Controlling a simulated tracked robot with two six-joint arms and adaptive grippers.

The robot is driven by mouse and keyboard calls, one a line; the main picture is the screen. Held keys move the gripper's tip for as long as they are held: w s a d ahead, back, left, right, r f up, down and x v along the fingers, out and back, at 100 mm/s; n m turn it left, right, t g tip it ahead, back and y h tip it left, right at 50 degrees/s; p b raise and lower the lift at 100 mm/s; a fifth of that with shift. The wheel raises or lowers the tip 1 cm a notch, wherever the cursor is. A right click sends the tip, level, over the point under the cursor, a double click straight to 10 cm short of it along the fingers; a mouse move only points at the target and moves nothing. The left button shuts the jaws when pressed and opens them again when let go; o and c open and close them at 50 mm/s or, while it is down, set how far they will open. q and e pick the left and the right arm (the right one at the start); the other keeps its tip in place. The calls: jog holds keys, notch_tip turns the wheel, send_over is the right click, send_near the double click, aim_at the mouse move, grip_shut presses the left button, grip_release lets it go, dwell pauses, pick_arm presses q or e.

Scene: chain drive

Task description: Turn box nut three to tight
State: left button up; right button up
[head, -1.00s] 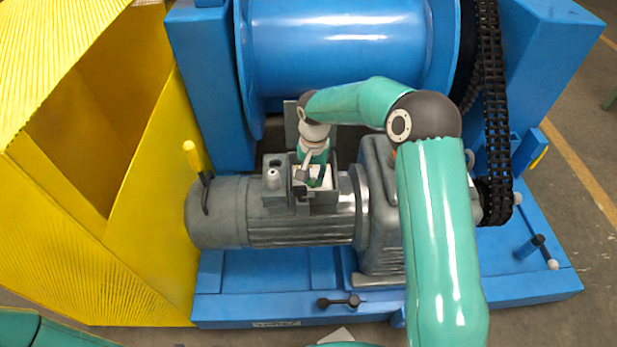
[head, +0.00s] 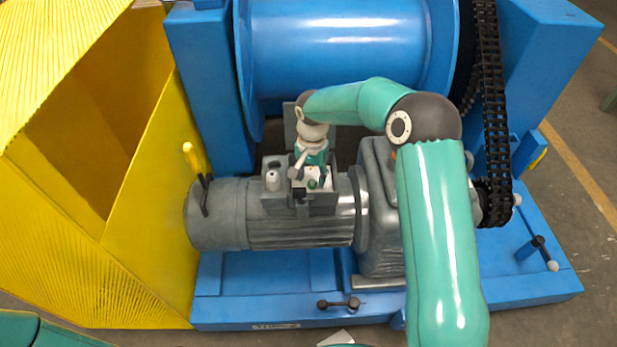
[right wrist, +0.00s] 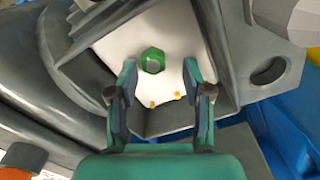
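A green hex nut (right wrist: 152,60) sits on the white floor (right wrist: 122,50) of the open grey box on the motor. In the head view the right gripper (head: 310,174) is low over the box. Two small brass-coloured pieces (right wrist: 178,95) show on the white floor near the fingers. My left gripper is out of view.
The box walls stand close around the fingers. The grey motor (head: 220,215) and gearbox (head: 385,250) lie on a blue frame (head: 265,272). A blue drum (head: 340,60) stands behind, a chain (head: 492,110) at right, a yellow guard (head: 140,210) at left.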

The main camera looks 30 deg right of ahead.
jog(key=shift+s+f, duration=0.1)
notch_tip(320, 180, up, 12)
dwell(0.6)
dwell(0.4)
